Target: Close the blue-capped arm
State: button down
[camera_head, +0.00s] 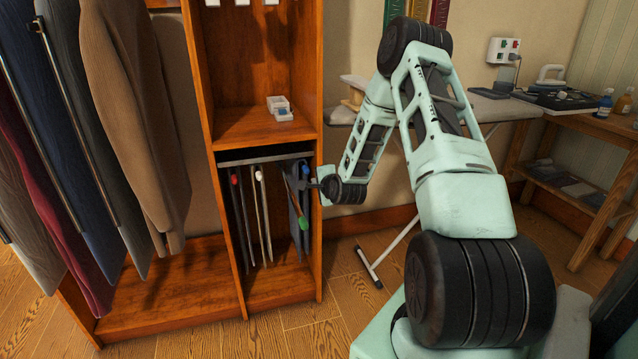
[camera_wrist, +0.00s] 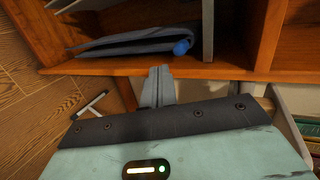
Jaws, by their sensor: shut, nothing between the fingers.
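The blue-capped arm holds dark grey-blue cloth in the wooden cabinet's lower bay. Its blue cap (camera_wrist: 181,47) shows clearly in the wrist view, at the end of the folded cloth (camera_wrist: 125,45). In the head view my gripper (camera_head: 314,184) is at the bay's right front; contact cannot be told.
Beside it hang a red-capped arm (camera_head: 234,178), a white-capped arm (camera_head: 258,175) and a green-capped arm (camera_head: 304,223). The cabinet's right side panel (camera_head: 318,245) stands close to my gripper. Hanging clothes (camera_head: 130,110) fill the left. An ironing board (camera_head: 485,107) is at right.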

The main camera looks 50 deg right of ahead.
jog(key=v, duration=0.9)
jog(key=shift+s, duration=0.1)
